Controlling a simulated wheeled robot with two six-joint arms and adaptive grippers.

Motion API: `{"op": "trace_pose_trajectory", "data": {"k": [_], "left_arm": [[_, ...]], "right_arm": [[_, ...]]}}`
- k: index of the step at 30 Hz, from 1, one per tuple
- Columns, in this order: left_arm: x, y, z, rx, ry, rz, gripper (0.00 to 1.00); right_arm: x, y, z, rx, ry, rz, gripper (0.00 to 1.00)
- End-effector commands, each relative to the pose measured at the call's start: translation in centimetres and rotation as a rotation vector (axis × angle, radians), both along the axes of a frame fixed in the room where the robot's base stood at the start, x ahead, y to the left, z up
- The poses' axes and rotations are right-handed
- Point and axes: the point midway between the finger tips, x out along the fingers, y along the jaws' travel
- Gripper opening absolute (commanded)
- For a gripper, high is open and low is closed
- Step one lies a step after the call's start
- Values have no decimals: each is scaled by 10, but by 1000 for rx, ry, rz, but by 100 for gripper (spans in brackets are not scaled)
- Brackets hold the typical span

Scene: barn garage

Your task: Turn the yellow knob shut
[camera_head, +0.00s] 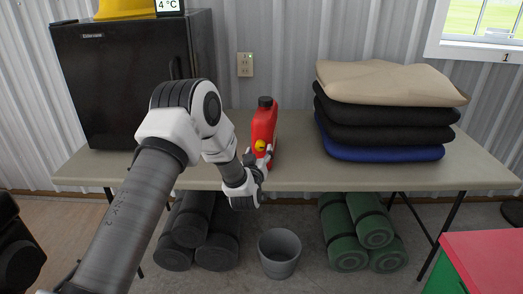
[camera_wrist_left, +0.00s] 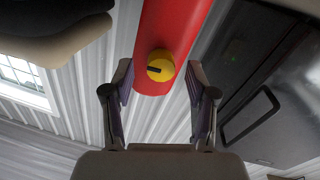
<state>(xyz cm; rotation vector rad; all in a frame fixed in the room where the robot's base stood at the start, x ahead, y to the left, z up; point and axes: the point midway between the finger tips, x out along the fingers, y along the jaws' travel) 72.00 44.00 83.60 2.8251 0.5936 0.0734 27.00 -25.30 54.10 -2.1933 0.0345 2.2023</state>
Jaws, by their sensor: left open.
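The yellow knob (camera_head: 260,146) sits low on the front of a red canister (camera_head: 265,122) with a black cap, which stands on the table. In the left wrist view the round yellow knob (camera_wrist_left: 160,65) bears a short black mark, on the red canister (camera_wrist_left: 172,25). My left gripper (camera_head: 258,160) is open right at the knob. In the left wrist view its two fingers (camera_wrist_left: 160,85) stand on either side of the knob with gaps between, so it holds nothing. My right gripper does not show.
The grey table (camera_head: 300,178) also holds a black fridge (camera_head: 125,75) on the left and folded blankets (camera_head: 385,108) on the right. Below are dark rolls (camera_head: 218,238), a grey bucket (camera_head: 279,252) and green rolls (camera_head: 350,232). The tabletop between canister and blankets is clear.

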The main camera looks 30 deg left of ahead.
Motion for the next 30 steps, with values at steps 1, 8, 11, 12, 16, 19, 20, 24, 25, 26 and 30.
{"op": "trace_pose_trajectory", "data": {"k": [1,8,11,12,16,19,20,24,25,26,30], "left_arm": [[7,3,0,1,-3,1,57],[20,9,0,0,1,0,57],[19,8,0,0,1,0,57],[19,8,0,0,1,0,54],[19,8,0,0,1,0,8],[19,8,0,0,1,0,0],[19,8,0,0,1,0,0],[19,8,0,-5,-2,0,0],[19,8,0,-7,-3,0,0],[19,8,0,-11,-5,0,0],[19,8,-1,-42,-19,0,0]], "right_arm": [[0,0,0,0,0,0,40],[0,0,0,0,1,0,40],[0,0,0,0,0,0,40],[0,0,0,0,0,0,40],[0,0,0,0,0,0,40],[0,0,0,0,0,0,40],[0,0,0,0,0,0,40],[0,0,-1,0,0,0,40],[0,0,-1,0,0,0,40],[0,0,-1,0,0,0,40],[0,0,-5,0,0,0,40]]}}
